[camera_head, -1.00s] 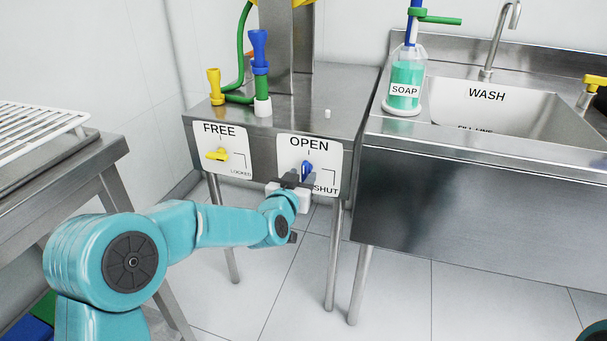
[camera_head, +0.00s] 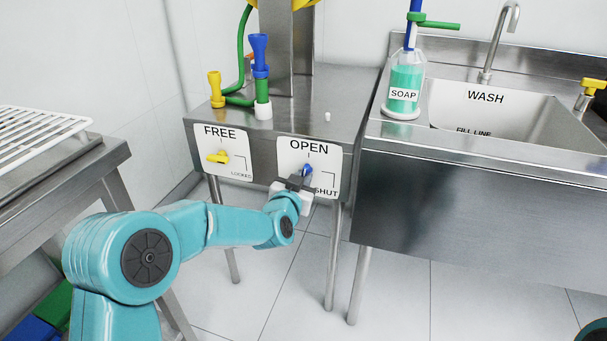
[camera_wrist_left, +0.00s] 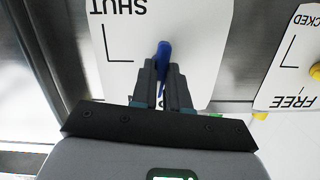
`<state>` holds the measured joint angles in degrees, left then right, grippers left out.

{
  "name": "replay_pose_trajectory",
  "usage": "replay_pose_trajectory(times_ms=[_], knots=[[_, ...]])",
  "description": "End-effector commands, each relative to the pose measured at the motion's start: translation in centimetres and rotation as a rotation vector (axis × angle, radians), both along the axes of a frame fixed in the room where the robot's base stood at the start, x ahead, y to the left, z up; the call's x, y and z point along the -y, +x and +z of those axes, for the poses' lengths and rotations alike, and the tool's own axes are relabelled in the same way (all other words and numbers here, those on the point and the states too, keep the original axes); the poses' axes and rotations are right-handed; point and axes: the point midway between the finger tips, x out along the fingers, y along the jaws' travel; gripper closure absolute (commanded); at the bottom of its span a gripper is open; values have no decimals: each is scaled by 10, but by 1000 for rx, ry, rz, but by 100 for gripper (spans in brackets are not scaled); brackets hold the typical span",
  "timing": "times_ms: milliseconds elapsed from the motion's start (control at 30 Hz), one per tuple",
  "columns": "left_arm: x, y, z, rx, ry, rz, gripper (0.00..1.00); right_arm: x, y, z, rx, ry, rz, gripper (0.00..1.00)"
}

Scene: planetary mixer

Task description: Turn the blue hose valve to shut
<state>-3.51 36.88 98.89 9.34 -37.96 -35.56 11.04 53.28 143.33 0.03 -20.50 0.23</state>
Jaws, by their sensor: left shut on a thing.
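The blue hose valve (camera_head: 307,169) is a small blue handle on the white OPEN/SHUT plate (camera_head: 324,153) on the front of the steel stand. My left gripper (camera_head: 303,179) is at the plate and shut on the handle, partly hiding it. In the left wrist view the blue handle (camera_wrist_left: 163,52) shows between the two dark fingers of my left gripper (camera_wrist_left: 163,72). The plate is upside down there, with SHUT at the top. The handle looks close to upright, roughly towards OPEN. The right gripper is not visible.
A yellow handle (camera_head: 218,157) on the FREE/LOCKED plate (camera_head: 236,137) is to the left. Blue, yellow and green hose fittings stand on top of the steel stand (camera_head: 345,95). A sink (camera_head: 450,110) with a soap bottle (camera_head: 404,90) is at the right.

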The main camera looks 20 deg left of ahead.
Motion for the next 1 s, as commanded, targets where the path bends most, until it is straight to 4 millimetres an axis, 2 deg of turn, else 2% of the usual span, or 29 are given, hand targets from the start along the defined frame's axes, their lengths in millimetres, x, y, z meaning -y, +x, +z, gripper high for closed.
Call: replay_pose_trajectory(times_ms=[100, 300, 733, 1000], knots=[[1, 0, 2, 0, 90, -1, 100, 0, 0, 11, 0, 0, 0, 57], [1, 0, 1, 6, 227, 0, 100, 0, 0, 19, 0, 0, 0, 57], [1, 0, 0, 8, 284, -1, 100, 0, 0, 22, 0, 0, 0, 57], [2, -1, 0, 15, 577, -2, 100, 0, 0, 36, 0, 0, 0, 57]])
